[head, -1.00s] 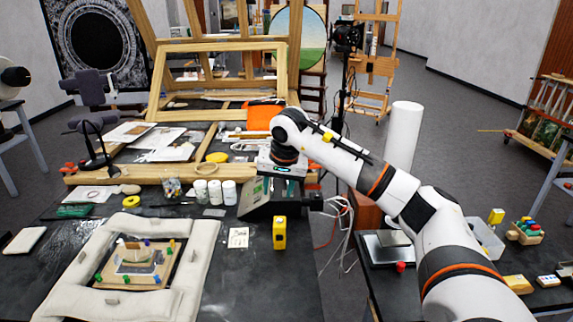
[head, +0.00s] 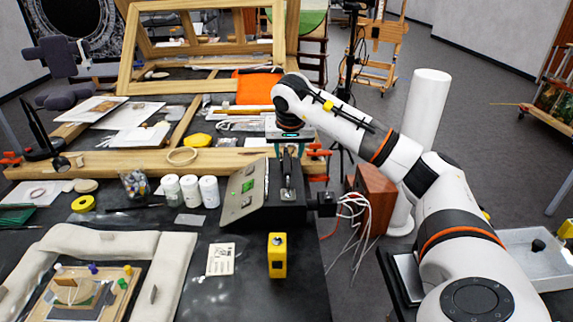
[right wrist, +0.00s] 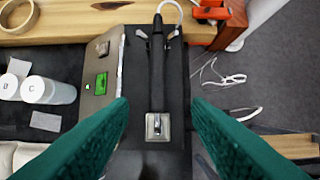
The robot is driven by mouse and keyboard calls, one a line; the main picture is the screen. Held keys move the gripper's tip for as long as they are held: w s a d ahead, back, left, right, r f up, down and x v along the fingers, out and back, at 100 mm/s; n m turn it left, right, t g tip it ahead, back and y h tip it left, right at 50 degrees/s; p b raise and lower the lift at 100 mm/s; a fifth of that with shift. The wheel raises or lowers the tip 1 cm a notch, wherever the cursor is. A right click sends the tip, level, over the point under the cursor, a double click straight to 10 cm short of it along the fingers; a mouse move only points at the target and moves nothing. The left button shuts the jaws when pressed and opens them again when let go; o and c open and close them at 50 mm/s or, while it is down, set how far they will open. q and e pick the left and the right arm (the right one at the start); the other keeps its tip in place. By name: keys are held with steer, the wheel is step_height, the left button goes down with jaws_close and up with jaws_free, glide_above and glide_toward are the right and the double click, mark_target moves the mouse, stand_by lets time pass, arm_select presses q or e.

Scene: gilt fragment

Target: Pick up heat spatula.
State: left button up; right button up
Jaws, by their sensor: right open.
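The heat spatula has a black handle (head: 287,169) and a small metal tip. It lies on top of a dark station box (head: 262,208) with a sloped grey panel. In the right wrist view the spatula (right wrist: 157,72) runs up and down the middle, its metal end nearest and a white cable at its far end. My right gripper (head: 291,152) is open and empty, with teal fingers. In the right wrist view the fingers (right wrist: 160,104) stand apart on either side of the spatula's line, and neither appears to touch it. My left gripper is not in view.
White jars (head: 190,190) stand left of the station. A yellow block-shaped tool (head: 277,256) and a printed card (head: 220,259) lie in front. A wooden beam (head: 120,162) crosses behind. White cables (head: 352,212) hang at the right table edge, beside a white cylinder (head: 425,110).

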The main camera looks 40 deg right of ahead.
mark_target(287, 168)
steer(key=x, duration=0.3)
steer(key=shift+f, duration=0.3)
steer(key=shift+w+d+f+p, duration=0.15)
steer(key=shift+w+f+p, duration=0.2)
steer(key=shift+f+p, duration=0.2)
steer(key=p+x, duration=0.1)
steer(key=x, duration=0.2)
steer(key=shift+f, duration=0.3)
steer(key=shift+w+d+f, duration=0.1)
steer(key=shift+w+f, duration=0.1)
steer(key=shift+f, duration=0.25)
steer(key=shift+c, duration=0.5)
steer(key=shift+r, duration=0.1)
jaws_close()
